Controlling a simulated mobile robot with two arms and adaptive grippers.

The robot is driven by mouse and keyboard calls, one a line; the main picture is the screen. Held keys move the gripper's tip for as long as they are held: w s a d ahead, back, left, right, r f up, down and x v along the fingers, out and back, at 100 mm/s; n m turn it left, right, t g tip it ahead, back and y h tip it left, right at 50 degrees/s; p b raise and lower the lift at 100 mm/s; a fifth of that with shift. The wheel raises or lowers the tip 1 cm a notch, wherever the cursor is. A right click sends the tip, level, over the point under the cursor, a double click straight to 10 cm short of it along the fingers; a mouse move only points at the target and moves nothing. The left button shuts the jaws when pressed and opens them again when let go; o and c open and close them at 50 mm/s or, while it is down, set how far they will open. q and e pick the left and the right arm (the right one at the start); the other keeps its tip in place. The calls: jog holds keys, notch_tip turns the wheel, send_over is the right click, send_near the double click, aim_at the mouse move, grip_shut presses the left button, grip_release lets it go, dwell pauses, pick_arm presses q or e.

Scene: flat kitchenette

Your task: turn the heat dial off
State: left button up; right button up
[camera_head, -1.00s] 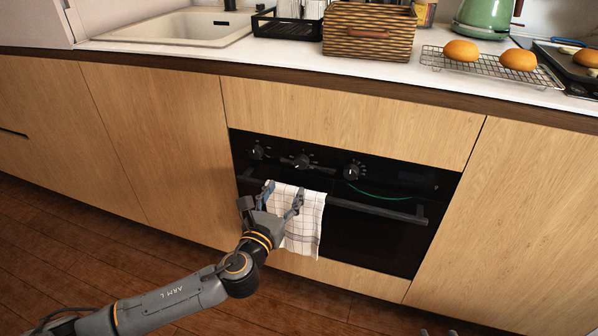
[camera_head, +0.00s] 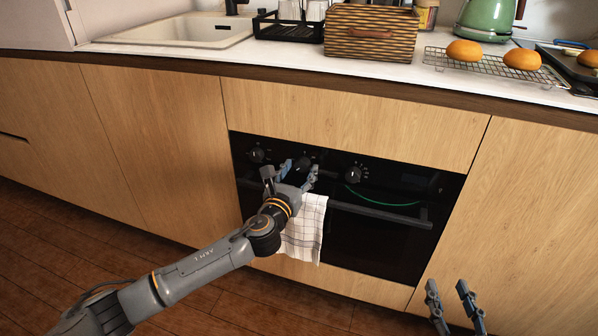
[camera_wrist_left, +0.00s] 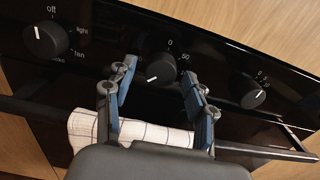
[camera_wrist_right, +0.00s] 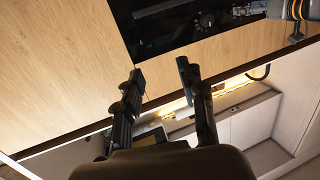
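The oven has three black dials on its panel. The middle dial (camera_head: 304,163), marked 0 and 50 in the left wrist view (camera_wrist_left: 160,68), has its white pointer line toward the lower left, away from the 0 above it. The left dial (camera_wrist_left: 46,40) is marked off, light and fan. The right dial (camera_wrist_left: 249,92) has numbers starting at 0. My left gripper (camera_head: 298,170) is open in front of the middle dial. Its fingers (camera_wrist_left: 160,85) stand on either side of that dial, apparently without touching it. My right gripper (camera_head: 448,288) is open and empty, low at the right.
A checked towel (camera_head: 305,228) hangs on the oven handle (camera_head: 380,212), just below my left gripper. A green cable or strip (camera_head: 380,198) shows on the oven front. The counter above holds a basket (camera_head: 370,35), buns on a rack (camera_head: 490,68) and a kettle (camera_head: 484,18).

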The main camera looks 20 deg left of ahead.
pick_arm(q)
jog(key=c, duration=0.9)
jog(key=shift+c, duration=0.2)
